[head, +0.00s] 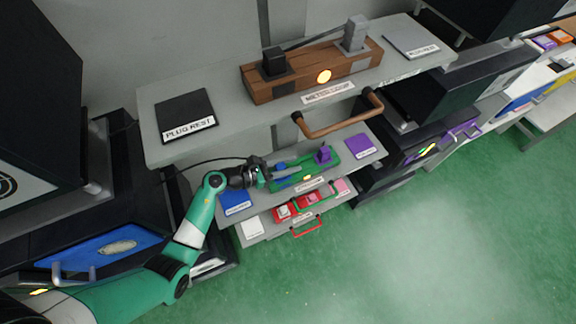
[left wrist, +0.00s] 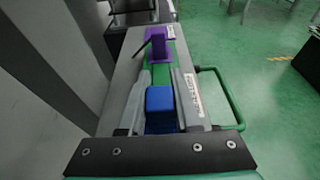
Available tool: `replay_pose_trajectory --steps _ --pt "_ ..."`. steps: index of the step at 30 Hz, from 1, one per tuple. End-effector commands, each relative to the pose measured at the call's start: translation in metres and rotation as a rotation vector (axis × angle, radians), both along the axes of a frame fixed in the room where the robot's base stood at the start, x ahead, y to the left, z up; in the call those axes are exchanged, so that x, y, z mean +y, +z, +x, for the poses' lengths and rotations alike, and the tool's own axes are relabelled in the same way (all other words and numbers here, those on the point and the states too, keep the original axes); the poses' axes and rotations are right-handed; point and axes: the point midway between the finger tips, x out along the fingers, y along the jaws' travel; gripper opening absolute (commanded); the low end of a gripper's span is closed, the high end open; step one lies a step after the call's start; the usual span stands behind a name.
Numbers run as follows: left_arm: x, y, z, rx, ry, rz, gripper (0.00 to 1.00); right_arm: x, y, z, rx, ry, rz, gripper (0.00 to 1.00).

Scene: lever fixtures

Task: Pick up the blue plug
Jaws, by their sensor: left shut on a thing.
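The blue plug (left wrist: 160,108) stands between the two fingers of my left gripper (left wrist: 162,92) in the left wrist view. The fingers are shut on it. In the head view the blue plug (head: 281,168) is partly hidden by my left gripper (head: 283,174), which reaches in from the left over the green fixture (head: 330,166). Whether the plug is seated in the fixture or raised cannot be told. A purple plug (head: 323,154) stands on the far end of the green fixture; it also shows in the left wrist view (left wrist: 158,44). My right gripper is not in view.
A blue rest pad (head: 236,203) lies left of the green fixture and a purple pad (head: 360,146) lies right of it. A wooden fixture (head: 312,70) with dark and grey plugs sits on the shelf above. A red fixture (head: 310,200) is below. Green floor is open at right.

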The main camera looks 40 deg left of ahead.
Motion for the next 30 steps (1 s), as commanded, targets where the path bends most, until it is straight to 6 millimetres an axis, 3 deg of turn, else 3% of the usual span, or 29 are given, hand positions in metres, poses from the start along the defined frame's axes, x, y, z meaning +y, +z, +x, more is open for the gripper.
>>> replay_pose_trajectory --steps 4,11,15,21,30 --pt "-0.001 0.031 -0.002 -0.002 0.0 0.0 0.0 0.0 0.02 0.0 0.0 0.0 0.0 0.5" --pt "-0.026 0.09 -0.045 -0.001 -0.001 0.002 0.0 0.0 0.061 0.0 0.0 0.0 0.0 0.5" --pt "-0.048 0.103 -0.081 0.003 -0.001 0.0 0.0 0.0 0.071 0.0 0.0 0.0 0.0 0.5" --pt "-0.067 0.117 -0.112 0.001 -0.001 -0.001 0.0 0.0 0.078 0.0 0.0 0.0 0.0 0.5" --pt "-0.071 0.12 -0.121 0.0 0.0 0.0 0.0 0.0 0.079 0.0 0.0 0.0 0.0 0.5"
